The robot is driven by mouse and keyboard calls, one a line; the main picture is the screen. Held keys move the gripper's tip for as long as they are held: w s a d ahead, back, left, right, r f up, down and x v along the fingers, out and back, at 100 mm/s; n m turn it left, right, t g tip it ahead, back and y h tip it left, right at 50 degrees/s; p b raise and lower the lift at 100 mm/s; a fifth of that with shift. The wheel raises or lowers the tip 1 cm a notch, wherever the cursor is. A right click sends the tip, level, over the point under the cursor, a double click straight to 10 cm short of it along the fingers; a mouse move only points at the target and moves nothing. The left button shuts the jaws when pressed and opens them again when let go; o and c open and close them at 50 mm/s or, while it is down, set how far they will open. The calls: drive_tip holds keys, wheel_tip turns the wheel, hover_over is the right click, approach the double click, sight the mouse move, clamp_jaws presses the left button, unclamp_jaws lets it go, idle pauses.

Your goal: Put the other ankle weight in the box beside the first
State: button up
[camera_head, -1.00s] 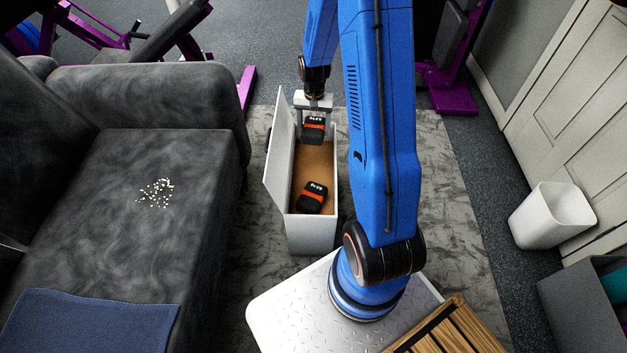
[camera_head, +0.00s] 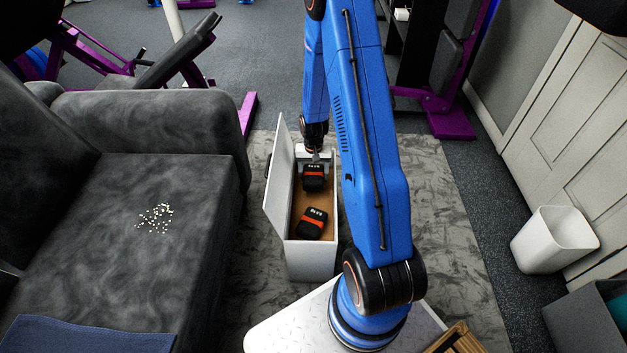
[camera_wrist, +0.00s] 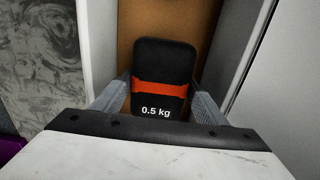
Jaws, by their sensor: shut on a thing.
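A white box (camera_head: 312,258) with a brown inside floor stands on the rug, its lid (camera_head: 280,182) swung up on the left side. One black ankle weight with a red-orange band (camera_head: 311,224) lies in the near part of the box. My gripper (camera_head: 314,170) reaches into the far part of the box, shut on the other ankle weight (camera_head: 314,179). In the wrist view this held ankle weight (camera_wrist: 163,65) reads "0.5 kg" and sits between both fingers, over the brown floor. I cannot tell whether it touches the floor.
A dark grey sofa (camera_head: 165,185) with white crumbs (camera_head: 155,218) and a blue cloth (camera_head: 85,338) stands left of the box. A white bin (camera_head: 553,240) stands at the right by the door. Purple gym equipment (camera_head: 447,110) stands behind. Rug is clear right of my arm.

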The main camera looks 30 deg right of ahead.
sight(314, 179)
drive_tip(key=shift+f, duration=1.4)
drive_tip(key=shift+f, duration=0.1)
drive_tip(key=o, duration=1.5)
drive_tip(key=shift+c, duration=0.2)
